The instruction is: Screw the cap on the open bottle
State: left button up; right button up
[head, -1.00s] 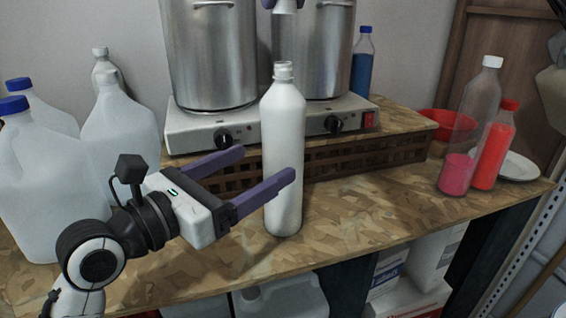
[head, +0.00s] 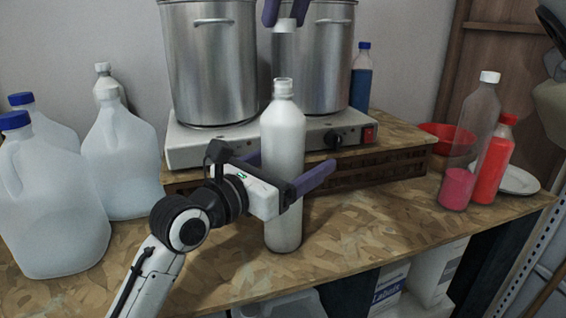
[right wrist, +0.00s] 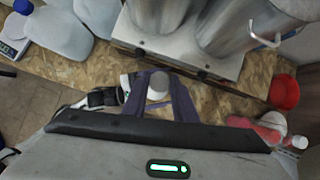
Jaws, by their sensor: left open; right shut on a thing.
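The open white bottle (head: 284,125) stands upright on the wooden worktop, its clear-looking neck uncapped. My left gripper (head: 292,172) is open around its middle, one finger in front and the other partly hidden behind it. I cannot tell whether the fingers touch it. My right gripper (head: 286,12) is at the top of the head view, shut on the white cap (head: 285,25), above the bottle's neck and apart from it. In the right wrist view, a white round shape (right wrist: 158,83) shows between the purple fingers; I cannot tell cap from bottle there.
A hot plate (head: 200,145) with two steel pots (head: 210,70) stands close behind the bottle. Several translucent jugs (head: 122,160) stand at left. The front right worktop is clear.

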aim_at(289, 29)
pick_arm(q)
jog(key=shift+c, duration=0.5)
jog(key=c, duration=1.5)
pick_arm(e)
jog(key=shift+f, duration=0.1)
jog(key=shift+w+f, duration=0.15)
jog(key=shift+f, duration=0.4)
jog(key=shift+a+f, duration=0.1)
jog(key=shift+f, duration=1.7)
jog(key=shift+f, duration=0.9)
jog(key=shift+f, duration=0.6)
